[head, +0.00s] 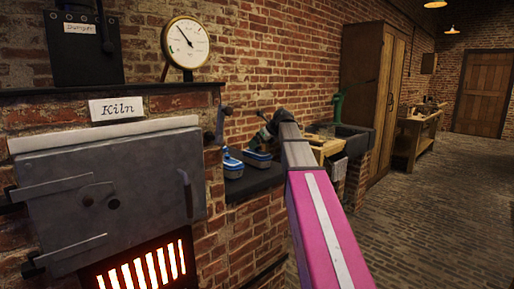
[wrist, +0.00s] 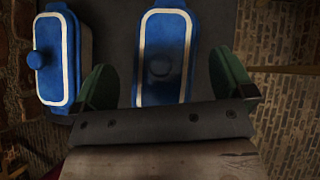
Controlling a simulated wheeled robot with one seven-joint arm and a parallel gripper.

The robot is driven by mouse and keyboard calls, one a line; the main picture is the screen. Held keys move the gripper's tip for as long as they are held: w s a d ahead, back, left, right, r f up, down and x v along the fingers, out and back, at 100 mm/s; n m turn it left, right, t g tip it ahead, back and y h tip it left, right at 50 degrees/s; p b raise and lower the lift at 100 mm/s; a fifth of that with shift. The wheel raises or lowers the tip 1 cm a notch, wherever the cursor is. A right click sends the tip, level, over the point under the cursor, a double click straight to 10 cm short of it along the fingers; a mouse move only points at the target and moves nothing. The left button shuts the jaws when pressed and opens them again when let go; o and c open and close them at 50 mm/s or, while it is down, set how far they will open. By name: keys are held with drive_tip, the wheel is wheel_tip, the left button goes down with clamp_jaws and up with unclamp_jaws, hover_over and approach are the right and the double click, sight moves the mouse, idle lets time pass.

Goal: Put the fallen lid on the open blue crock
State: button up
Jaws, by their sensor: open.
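Two blue, white-edged crocks stand side by side on a dark ledge. The left crock (head: 232,165) has a lid with a round knob; it also shows at the left of the wrist view (wrist: 55,85). The right crock (head: 258,159) is partly behind my gripper (head: 266,130). In the wrist view, this crock (wrist: 163,30) lies between the green fingers of my gripper (wrist: 165,85), with a gap on each side. A dim round shape at its middle looks like a shaded knob, so a lid seems to cover it. My gripper is open. No separate fallen lid shows.
The kiln (head: 110,190) with a glowing grate stands left of the ledge (head: 255,182). A round gauge (head: 186,43) stands above it. A dark sink (head: 345,138) and wooden cabinet (head: 372,95) are beyond. The brick floor (head: 425,215) at right is clear.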

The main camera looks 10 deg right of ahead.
drive_tip(key=v, duration=1)
